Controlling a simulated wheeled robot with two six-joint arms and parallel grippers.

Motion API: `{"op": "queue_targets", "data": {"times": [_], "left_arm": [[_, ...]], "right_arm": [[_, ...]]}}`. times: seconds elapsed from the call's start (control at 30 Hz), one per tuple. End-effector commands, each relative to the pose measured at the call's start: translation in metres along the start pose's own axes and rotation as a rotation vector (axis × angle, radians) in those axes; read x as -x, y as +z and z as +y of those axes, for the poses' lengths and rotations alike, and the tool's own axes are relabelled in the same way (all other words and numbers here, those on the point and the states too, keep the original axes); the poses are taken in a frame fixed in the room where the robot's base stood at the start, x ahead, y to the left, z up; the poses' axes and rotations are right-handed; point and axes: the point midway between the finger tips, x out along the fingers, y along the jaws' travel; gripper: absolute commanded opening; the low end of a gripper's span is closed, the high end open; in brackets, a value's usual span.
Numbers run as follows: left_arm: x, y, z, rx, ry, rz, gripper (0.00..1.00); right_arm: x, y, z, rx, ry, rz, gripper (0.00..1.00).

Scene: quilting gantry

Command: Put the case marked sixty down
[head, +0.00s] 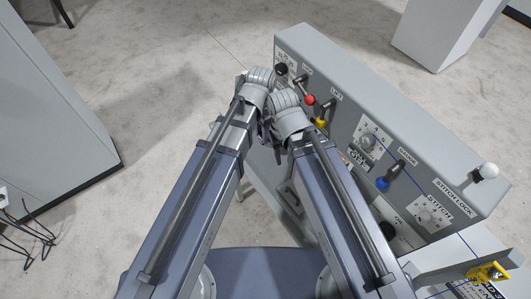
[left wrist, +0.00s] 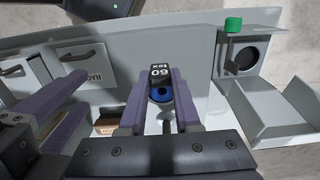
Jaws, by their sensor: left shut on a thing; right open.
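The case marked sixty (left wrist: 160,74) shows in the left wrist view, with a black top lettered "60 tex" and a blue round part with a dark centre below it. My left gripper (left wrist: 160,88) is shut on it, with one purple-grey finger on each side. Grey machine surface lies behind the case; I cannot tell whether the case touches it. My right gripper (left wrist: 45,125) is partly in the left wrist view at the left, open, with nothing seen between its fingers. In the head view my wrists cross close together and hide both fingertips and the case.
A grey control panel (head: 345,75) with coloured levers and dials stands right of my arms. The left wrist view shows drawer fronts (left wrist: 97,75) at left, a green cap (left wrist: 233,25), and grey open trays (left wrist: 262,118) at right. A grey cabinet (head: 45,120) stands far left.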

Motion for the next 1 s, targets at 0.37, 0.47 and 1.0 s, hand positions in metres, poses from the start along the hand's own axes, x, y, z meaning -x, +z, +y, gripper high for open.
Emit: {"op": "queue_targets", "data": {"times": [0.37,0.47,1.0], "left_arm": [[-0.056,0.0,0.0,0.0,0.0,0.0,0.0],[-0.056,0.0,0.0,0.0,0.0,0.0,0.0],[-0.094,0.0,0.0,0.0,0.0,0.0,0.0]], "right_arm": [[-0.056,-0.003,-0.005,0.008,0.002,0.001,0.5],[-0.055,-0.003,-0.005,0.009,0.002,0.001,0.5],[-0.093,-0.005,-0.008,0.014,0.003,0.001,0.5]]}}
